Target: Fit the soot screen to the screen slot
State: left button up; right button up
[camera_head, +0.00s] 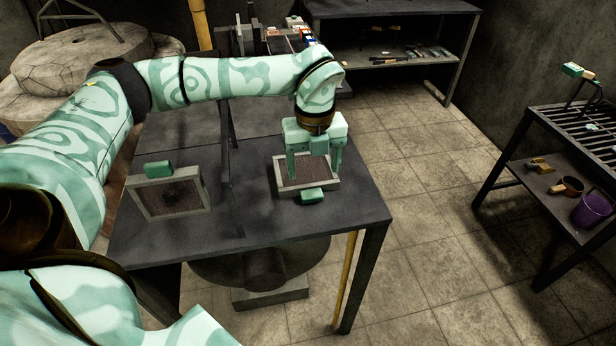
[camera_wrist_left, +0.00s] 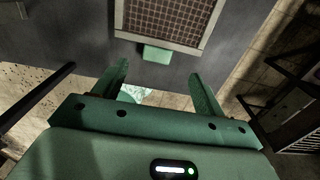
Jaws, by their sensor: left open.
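Two framed mesh screens with pale frames and green grips are on the dark table. The left screen (camera_head: 151,204) has a dark sooty patch in its middle and looks tilted up. The right screen (camera_head: 331,184) has plain brown mesh, and its green grip (camera_head: 312,196) is at the near edge. I cannot tell which part is the screen slot. My left gripper (camera_head: 314,170) is open and empty over the right screen, fingers pointing down. In the left wrist view, the right screen's green grip (camera_wrist_left: 157,54) shows just beyond the open fingers. My right gripper is not in view.
A dark upright post (camera_head: 231,190) stands between the two screens. Small items lie on the table's far part. A rack (camera_head: 570,140) with a purple bucket (camera_head: 592,210) stands at the right. A shelf (camera_head: 400,8) is at the back. The tiled floor between is clear.

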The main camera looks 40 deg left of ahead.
aim_at(312, 195)
pick_arm(q)
notch_tip(312, 195, down, 3)
jog(key=shift+r, duration=0.2)
jog(key=f, duration=0.1)
jog(key=f+b, duration=0.1)
jog(key=f, duration=0.1)
jog(key=s+f+b, duration=0.1)
jog(key=f, duration=0.1)
jog(key=shift+d, duration=0.2)
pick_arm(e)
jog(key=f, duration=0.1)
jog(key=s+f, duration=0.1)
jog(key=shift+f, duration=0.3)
pick_arm(q)
jog(key=shift+r, duration=0.1)
jog(key=c, duration=1.2)
